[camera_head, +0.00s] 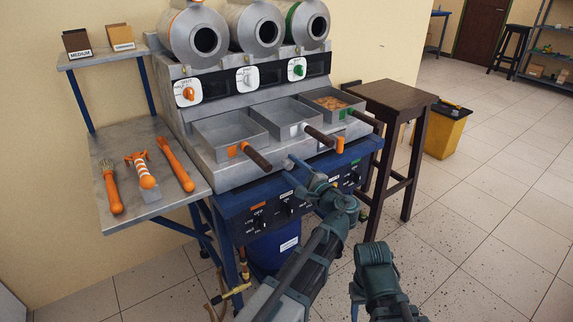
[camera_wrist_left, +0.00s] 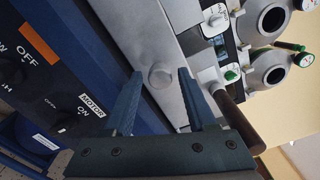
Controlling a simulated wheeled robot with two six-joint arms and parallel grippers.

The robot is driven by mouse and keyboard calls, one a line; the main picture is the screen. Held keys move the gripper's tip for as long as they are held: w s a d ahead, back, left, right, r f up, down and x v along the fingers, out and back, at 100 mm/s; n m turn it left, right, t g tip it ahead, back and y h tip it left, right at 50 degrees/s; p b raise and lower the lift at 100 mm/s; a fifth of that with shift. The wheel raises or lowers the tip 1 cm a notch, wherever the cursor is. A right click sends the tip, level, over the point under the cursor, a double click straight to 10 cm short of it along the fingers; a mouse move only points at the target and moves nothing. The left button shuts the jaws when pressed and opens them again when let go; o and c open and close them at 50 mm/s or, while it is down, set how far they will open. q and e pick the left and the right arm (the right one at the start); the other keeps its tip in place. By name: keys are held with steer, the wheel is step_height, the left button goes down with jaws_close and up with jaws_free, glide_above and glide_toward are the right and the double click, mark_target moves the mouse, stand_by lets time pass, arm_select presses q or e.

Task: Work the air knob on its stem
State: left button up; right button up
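A round grey knob (camera_wrist_left: 160,77) stands out from the metal front of the machine in the left wrist view. I take it to be the air knob. My left gripper (camera_wrist_left: 160,71) is open, with one finger on each side of the knob. I see gaps between both fingers and the knob, so it is not gripped. In the head view my left gripper (camera_head: 291,169) is at the machine's front ledge, below the trays, and largely hides the knob. Part of my right arm shows at the bottom, but its gripper cannot be seen.
Trays with dark handles (camera_head: 320,136) jut out just above my left gripper. A blue control panel (camera_head: 262,203) with black switches lies below. A side shelf (camera_head: 128,155) holds several orange-handled tools.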

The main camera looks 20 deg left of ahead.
arm_select(q)
jaws_close()
steer(key=shift+w+a, duration=0.35)
steer(key=shift+a, duration=0.05)
stand_by(0.4)
steer(key=shift+o, duration=1.5)
jaws_free()
